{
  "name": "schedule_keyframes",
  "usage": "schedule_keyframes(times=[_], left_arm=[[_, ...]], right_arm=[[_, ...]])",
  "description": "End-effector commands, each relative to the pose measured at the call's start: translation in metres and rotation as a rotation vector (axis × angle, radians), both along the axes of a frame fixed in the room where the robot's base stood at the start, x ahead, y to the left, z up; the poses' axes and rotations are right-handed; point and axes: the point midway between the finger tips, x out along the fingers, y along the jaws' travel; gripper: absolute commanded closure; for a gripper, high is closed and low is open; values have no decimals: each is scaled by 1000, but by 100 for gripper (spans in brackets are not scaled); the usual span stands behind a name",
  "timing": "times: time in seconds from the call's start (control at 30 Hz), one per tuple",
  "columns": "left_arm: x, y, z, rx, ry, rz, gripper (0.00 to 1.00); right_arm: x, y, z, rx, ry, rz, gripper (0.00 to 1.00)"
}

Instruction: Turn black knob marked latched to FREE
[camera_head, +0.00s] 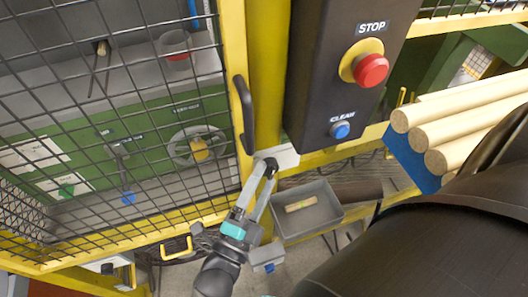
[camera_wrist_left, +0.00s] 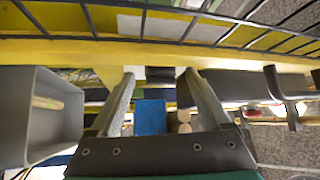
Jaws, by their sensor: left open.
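The black knob (camera_head: 271,164) sits on a small light grey plate (camera_head: 289,155) at the foot of the yellow post. Its marking is too small to read, and its pointing direction cannot be told. My left gripper (camera_head: 265,174) is open, with its fingertips at the knob and partly covering it. In the left wrist view the two grey fingers (camera_wrist_left: 158,90) stand apart, and a dark shape (camera_wrist_left: 160,75) shows between their tips. I cannot tell whether the fingers touch the knob. My right gripper is not in view.
A black door handle (camera_head: 243,114) on the mesh guard is just above. A grey bin (camera_head: 335,208) stands right of my gripper. Wooden rods (camera_head: 470,120) lie at right.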

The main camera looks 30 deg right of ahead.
Motion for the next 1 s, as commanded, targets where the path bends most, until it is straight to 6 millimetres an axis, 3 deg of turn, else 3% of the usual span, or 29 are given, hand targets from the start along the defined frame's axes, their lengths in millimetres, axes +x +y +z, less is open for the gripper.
schedule_keyframes(times=[0.4, 0.6, 1.0], left_arm=[[-50, 78, -19, 4, 3, 0, 19], [-68, 106, -26, 3, 3, 0, 19], [-77, 119, -28, 0, 0, 0, 19]], right_arm=[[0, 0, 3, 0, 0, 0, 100], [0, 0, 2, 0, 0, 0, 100], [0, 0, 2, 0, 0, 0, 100]])
